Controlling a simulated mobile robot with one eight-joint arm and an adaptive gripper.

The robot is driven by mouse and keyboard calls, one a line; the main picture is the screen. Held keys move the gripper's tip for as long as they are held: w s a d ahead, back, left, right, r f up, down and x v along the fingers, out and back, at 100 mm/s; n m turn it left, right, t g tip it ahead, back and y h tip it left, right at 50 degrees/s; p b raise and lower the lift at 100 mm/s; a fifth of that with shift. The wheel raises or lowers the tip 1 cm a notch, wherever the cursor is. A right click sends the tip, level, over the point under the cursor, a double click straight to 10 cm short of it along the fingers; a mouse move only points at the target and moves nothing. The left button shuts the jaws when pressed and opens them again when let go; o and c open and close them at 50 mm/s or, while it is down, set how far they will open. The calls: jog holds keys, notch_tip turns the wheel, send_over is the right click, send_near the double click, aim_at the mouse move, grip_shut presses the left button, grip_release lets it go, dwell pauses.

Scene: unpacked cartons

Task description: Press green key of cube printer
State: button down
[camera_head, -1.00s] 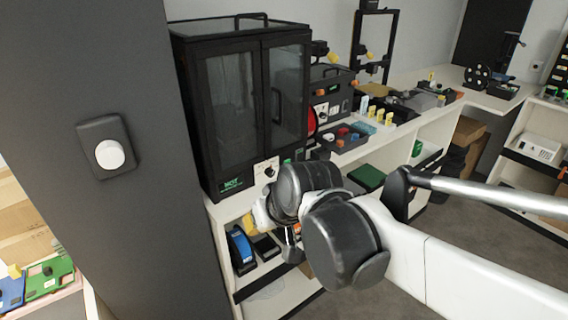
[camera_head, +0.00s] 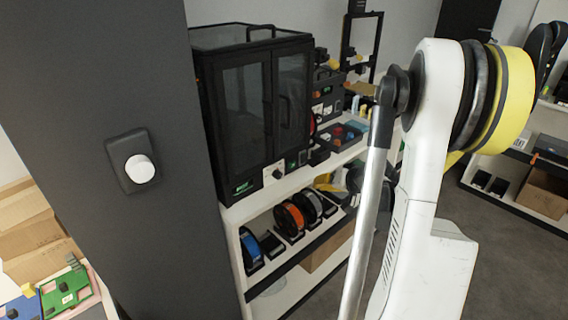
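A black cabinet-like printer with two glazed doors (camera_head: 243,118) stands on the white shelf unit, left of centre; I take it for the cube printer. Its lower front has a green label (camera_head: 245,186) and a pale control panel with a dark knob (camera_head: 278,173). A small green spot (camera_head: 291,165) shows beside the knob; it is too small to tell for certain that it is the green key. My raised arm fills the right of the view, apart from the printer. My gripper cannot be made out; nothing shows it touching the panel.
A dark pillar with a white round knob (camera_head: 139,168) stands close at the left. Blue (camera_head: 250,246) and orange (camera_head: 289,218) spools sit on the shelf under the printer. A tray of coloured parts (camera_head: 342,135) is right of it. Grey floor is open at the right.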

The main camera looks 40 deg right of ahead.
jog(key=shift+d, duration=0.1)
dwell(0.3)
send_near(292, 170)
jog(key=shift+s+f+x, duration=0.1)
jog(key=shift+f+x, duration=0.05)
jog(key=shift+x, duration=0.65)
jog(key=shift+s+f+x, duration=0.1)
jog(key=shift+f+x, duration=0.05)
jog(key=shift+x, duration=0.6)
jog(key=shift+s+f+x, duration=0.15)
jog(key=shift+x, duration=0.65)
jog(key=shift+w, duration=0.4)
jog(key=shift+w, duration=0.5)
jog(key=shift+s, duration=0.1)
dwell(0.5)
jog(key=shift+s, duration=0.8)
